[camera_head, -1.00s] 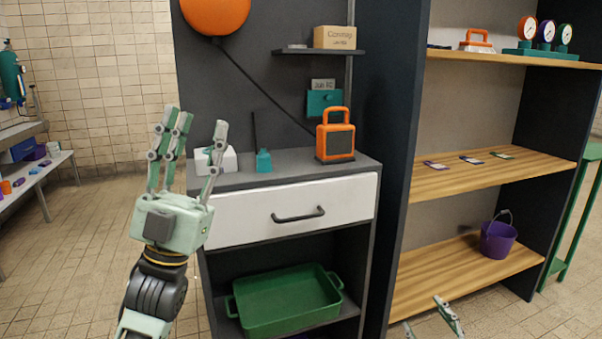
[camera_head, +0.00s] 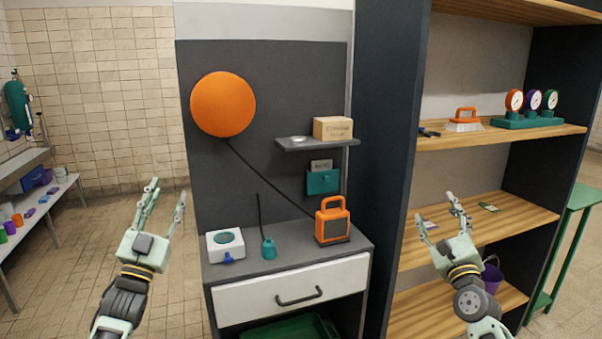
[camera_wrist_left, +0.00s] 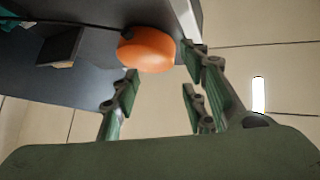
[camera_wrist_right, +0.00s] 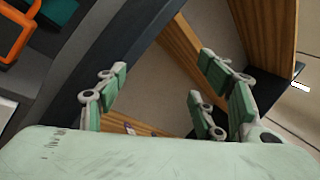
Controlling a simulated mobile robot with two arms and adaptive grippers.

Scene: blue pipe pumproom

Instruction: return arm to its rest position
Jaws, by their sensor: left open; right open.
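My left gripper (camera_head: 160,204) is at the left of the head view, fingers pointing up. It is open and empty, left of the drawer cabinet and apart from it. In the left wrist view its spread fingers (camera_wrist_left: 165,90) have nothing between them. My right gripper (camera_head: 438,218) is raised in front of the wooden shelves at the right. It is open and empty too, and its spread fingers (camera_wrist_right: 165,95) show in the right wrist view. It hides part of the middle shelf and of the purple bucket (camera_head: 491,277).
Gauges (camera_head: 532,101) and a brush (camera_head: 465,119) stand on the upper shelf. Tiled floor at left is clear.

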